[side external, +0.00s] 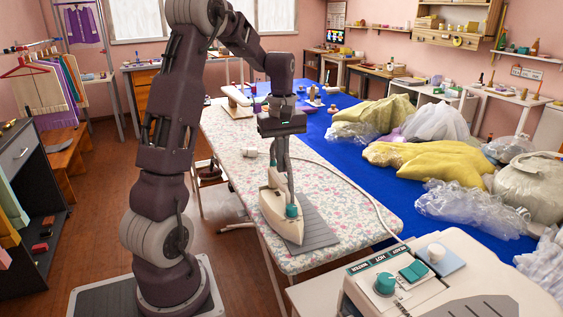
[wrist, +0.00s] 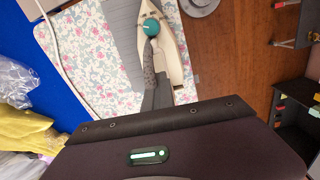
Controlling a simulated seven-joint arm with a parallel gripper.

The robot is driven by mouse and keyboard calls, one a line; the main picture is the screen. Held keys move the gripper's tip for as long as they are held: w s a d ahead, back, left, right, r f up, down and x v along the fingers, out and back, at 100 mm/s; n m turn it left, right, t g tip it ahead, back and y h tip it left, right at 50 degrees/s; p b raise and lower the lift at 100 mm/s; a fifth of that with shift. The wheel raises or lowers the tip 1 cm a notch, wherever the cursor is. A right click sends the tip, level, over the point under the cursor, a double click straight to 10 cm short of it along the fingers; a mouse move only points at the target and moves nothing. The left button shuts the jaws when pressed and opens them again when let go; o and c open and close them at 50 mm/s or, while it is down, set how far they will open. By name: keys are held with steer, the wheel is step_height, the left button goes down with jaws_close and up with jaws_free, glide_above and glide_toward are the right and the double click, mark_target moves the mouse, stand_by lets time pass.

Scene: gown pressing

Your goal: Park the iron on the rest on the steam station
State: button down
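The cream iron (side external: 273,212) with a teal knob stands at the front edge of the floral ironing board, beside and partly over a grey ribbed mat (side external: 318,232). It also shows in the wrist view (wrist: 176,58), with its teal knob near the top. My gripper (side external: 287,195) points down, its fingers at the iron's handle; whether they are closed on it or only beside it is hard to see. The steam station (side external: 400,290) is cut off at the lower right, with a teal dial, labelled switches and a dark-slotted grey top area (side external: 490,309).
A pale hose (side external: 345,180) curves across the board (side external: 235,150) toward the station. A blue table (side external: 335,150) behind holds yellow and clear plastic bundles (side external: 435,163). A dark cabinet (side external: 35,170) stands at the left. Open floor lies left of the board.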

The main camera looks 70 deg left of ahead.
steer(key=shift+w+d+r+m, duration=0.2)
steer(key=shift+w+d+m, duration=0.2)
steer(key=shift+m, duration=0.3)
steer(key=w+d+r+m, duration=0.35)
steer(key=d+m, duration=0.35)
steer(key=m, duration=0.5)
steer(key=w+d+r+m, duration=0.3)
steer(key=d+r+m, duration=0.2)
steer(key=d+m, duration=0.45)
steer(key=w+d+r+m, duration=0.35)
steer(key=d+m, duration=0.25)
steer(key=m, duration=0.8)
steer(key=s+d+m, duration=0.2)
steer(key=d+m, duration=0.6)
steer(key=d, duration=0.5)
steer(key=s+d+m, duration=0.2)
steer(key=d+m, duration=0.6)
steer(key=d, duration=0.5)
steer(key=shift+d, duration=0.25)
